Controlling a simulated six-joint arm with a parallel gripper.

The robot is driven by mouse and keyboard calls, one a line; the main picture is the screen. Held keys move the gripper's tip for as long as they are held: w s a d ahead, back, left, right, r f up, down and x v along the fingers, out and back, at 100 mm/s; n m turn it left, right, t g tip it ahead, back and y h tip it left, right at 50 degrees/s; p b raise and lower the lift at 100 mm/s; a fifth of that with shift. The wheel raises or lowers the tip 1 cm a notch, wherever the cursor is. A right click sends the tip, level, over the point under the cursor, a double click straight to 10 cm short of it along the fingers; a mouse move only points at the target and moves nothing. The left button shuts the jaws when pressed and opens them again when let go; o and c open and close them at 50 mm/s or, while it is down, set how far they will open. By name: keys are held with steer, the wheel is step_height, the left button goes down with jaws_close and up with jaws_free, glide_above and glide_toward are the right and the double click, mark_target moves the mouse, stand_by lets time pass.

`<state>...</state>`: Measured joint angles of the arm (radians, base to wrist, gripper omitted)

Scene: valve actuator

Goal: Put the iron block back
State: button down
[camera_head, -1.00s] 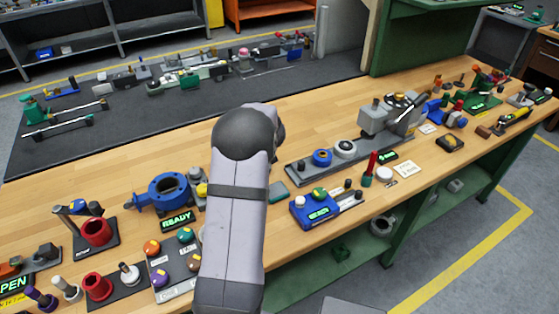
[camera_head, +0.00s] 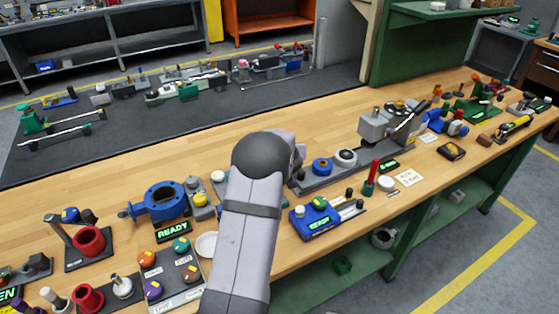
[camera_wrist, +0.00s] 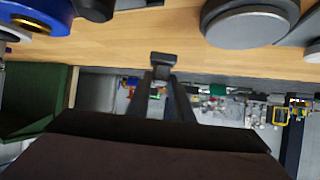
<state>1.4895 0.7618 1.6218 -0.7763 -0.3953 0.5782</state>
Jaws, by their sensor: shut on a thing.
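In the wrist view, my gripper (camera_wrist: 164,72) has its two dark fingers closed on a small dark grey block (camera_wrist: 164,58), which appears to be the iron block. The block sits at the fingertips against a background of the wooden bench edge. I cannot tell its height above the bench. In the head view my own arm hides the fingers and the block.
The wooden bench (camera_head: 120,225) is crowded. A blue valve body (camera_head: 163,199), a READY display (camera_head: 173,231), a knob panel (camera_head: 168,272), a white dish (camera_head: 207,244) and a blue box (camera_head: 320,219) surround my arm. A grey rail fixture (camera_head: 335,172) lies behind.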

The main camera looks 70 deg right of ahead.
steer(key=shift+f, duration=2.35)
steer(key=shift+f, duration=0.2)
steer(key=c, duration=1.6)
jaws_free()
steer(key=shift+o, duration=0.2)
steer(key=shift+r, duration=0.2)
steer(key=b+v, duration=0.1)
steer(key=v, duration=1.1)
steer(key=shift+b, duration=0.35)
steer(key=shift+f, duration=0.1)
